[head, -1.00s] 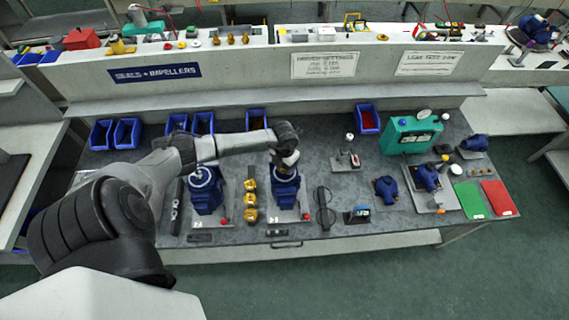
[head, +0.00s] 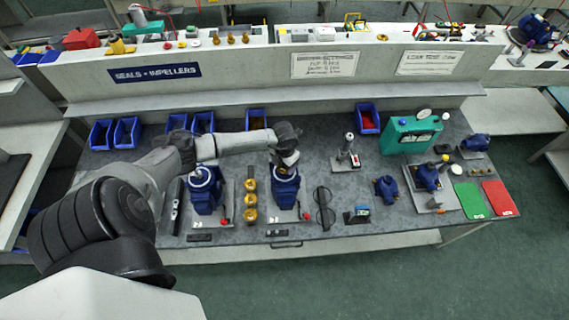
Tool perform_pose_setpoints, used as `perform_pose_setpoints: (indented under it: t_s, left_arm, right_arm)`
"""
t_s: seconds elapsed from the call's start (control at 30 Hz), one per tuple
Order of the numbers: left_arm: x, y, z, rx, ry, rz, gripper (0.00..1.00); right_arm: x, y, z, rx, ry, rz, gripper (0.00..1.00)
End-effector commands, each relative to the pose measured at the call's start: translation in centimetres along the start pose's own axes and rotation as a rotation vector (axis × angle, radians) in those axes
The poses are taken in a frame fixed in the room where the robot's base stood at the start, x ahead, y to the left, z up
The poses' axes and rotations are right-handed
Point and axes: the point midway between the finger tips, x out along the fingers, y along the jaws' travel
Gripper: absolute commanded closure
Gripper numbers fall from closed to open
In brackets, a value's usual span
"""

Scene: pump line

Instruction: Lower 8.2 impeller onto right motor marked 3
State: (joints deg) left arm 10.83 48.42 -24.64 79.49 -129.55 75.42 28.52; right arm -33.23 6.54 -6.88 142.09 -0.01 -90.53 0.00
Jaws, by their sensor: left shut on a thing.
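My left arm reaches in from the left, and its gripper (head: 287,160) points down over the right-hand blue motor (head: 285,187). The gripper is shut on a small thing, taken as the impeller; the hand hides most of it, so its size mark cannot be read. The gripper is right at the motor's top; I cannot tell whether the held part touches it. The motor stands upright on a grey plate with a small label in front, too small to read surely. My right gripper is not in view.
A second blue motor (head: 206,195) stands to the left. Several gold impellers (head: 250,200) lie in a column between the motors. Dark rings (head: 324,207) lie just right of the right-hand motor. Blue bins (head: 256,120) line the back. A green test unit (head: 411,135) stands farther right.

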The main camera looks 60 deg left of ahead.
Motion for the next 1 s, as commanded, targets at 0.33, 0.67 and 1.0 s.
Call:
perform_pose_setpoints:
  t_s: [0.33, 0.67, 1.0]
  left_arm:
    - [0.31, 0.02, 0.04, -0.001, -0.001, 0.0, 0.32]
    - [0.34, 0.01, 0.01, 0.0, 0.0, 0.0, 0.08]
    - [0.36, 0.01, -0.01, 0.0, 0.0, 0.0, 0.0]
  right_arm:
    - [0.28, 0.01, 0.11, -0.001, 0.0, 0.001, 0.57]
    - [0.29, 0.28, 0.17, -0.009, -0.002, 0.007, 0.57]
    - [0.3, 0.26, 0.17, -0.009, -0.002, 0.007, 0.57]
